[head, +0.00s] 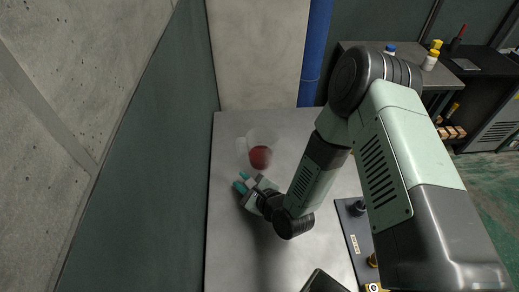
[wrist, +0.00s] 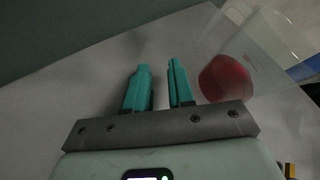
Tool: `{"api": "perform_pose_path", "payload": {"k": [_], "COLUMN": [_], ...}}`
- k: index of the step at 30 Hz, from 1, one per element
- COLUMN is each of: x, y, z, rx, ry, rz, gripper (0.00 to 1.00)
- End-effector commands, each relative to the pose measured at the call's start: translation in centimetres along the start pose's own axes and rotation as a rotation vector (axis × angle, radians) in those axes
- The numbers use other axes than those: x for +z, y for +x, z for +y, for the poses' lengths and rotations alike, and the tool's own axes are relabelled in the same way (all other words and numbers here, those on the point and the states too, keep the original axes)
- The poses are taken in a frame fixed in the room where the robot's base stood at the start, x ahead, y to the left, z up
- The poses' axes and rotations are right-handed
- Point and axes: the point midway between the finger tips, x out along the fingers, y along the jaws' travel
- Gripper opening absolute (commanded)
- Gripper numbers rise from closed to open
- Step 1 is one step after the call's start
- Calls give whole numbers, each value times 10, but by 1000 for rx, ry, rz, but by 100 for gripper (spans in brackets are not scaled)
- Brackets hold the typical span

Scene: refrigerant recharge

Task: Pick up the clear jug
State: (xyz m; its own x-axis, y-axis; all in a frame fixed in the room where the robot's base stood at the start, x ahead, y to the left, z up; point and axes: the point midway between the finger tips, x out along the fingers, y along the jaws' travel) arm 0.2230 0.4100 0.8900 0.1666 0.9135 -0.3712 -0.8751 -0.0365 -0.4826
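The clear jug (head: 261,155) stands on the grey table near its far end, with red content in its lower part. Its handle faces left in the head view. My gripper (head: 242,181) has teal fingers and is low over the table, just in front of the jug and apart from it. In the wrist view the two fingers of my gripper (wrist: 158,68) are spread with an empty gap between them. There the jug (wrist: 228,75) is to the right of the fingers, not between them, and is partly cut off by the frame.
The grey table (head: 235,225) is bare around the gripper and toward the front. A dark green wall runs along its left side, and a blue pipe (head: 316,50) rises behind it. A dark plate with fittings (head: 352,225) lies at the right, partly behind my arm.

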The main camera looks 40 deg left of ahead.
Motion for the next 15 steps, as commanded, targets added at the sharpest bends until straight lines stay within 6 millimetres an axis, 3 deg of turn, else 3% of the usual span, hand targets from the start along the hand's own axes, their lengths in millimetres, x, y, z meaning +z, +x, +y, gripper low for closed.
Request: {"api": "perform_pose_path", "payload": {"k": [3,7,15], "x": [12,22,18], "y": [10,13,1], "z": [13,8,0], "rx": [-143,-343,-629], "ry": [158,324,558], "rz": [-88,-150,-183], "gripper": [23,23,23]}}
